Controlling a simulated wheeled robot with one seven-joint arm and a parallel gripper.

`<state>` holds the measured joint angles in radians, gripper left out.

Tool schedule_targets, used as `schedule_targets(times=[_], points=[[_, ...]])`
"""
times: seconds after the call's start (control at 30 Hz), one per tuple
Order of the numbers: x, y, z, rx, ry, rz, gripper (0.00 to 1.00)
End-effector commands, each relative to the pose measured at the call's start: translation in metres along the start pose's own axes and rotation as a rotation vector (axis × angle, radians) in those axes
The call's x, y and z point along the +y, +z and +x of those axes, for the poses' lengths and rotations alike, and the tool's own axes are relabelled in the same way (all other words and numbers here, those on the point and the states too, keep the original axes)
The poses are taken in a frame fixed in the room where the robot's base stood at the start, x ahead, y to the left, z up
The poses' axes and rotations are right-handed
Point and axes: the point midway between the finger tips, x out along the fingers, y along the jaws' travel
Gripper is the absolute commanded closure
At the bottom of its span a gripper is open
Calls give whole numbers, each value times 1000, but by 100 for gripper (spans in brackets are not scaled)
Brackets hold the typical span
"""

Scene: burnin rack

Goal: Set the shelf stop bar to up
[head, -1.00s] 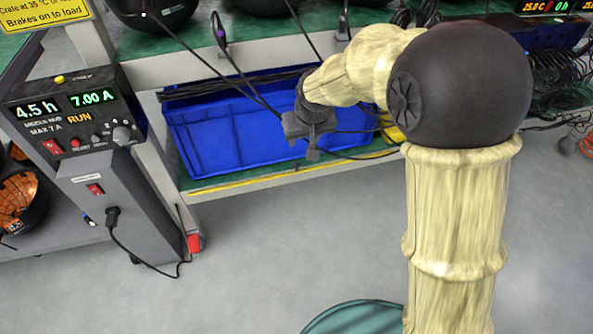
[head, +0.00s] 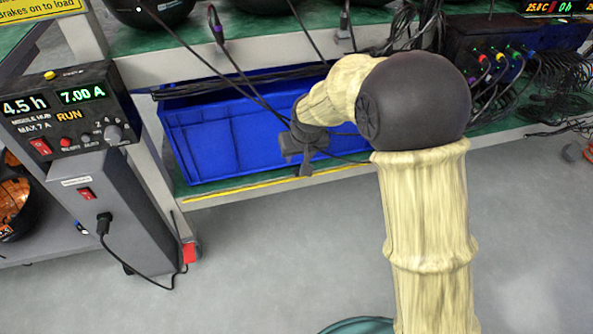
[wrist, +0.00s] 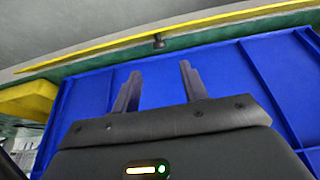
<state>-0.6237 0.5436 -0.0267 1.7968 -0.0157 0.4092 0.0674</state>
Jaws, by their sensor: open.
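A yellow bar (head: 240,189), which looks like the shelf stop bar, lies low along the front edge of the lower green shelf. It also crosses the top of the wrist view (wrist: 215,22). My gripper (head: 305,165) is in front of the blue crate on that shelf, close to the bar. In the wrist view my gripper (wrist: 160,72) has its two fingers apart with nothing between them. The fingertips point toward the bar and show apart from it. A small dark knob (wrist: 158,41) sits at the shelf edge, just ahead of the fingers.
The blue crate (head: 215,135) fills much of the lower shelf. Black cables (head: 245,75) hang in front of it. A power unit (head: 70,110) stands at the left. Bundled cables (head: 545,85) fill the right.

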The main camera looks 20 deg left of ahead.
Motion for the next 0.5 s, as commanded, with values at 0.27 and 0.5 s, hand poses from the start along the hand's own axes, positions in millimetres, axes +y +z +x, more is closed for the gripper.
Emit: schedule_targets(times=[0.27,0.5], points=[[0,2,55,-1,0,-1,56],[0,1,84,0,1,-1,56]])
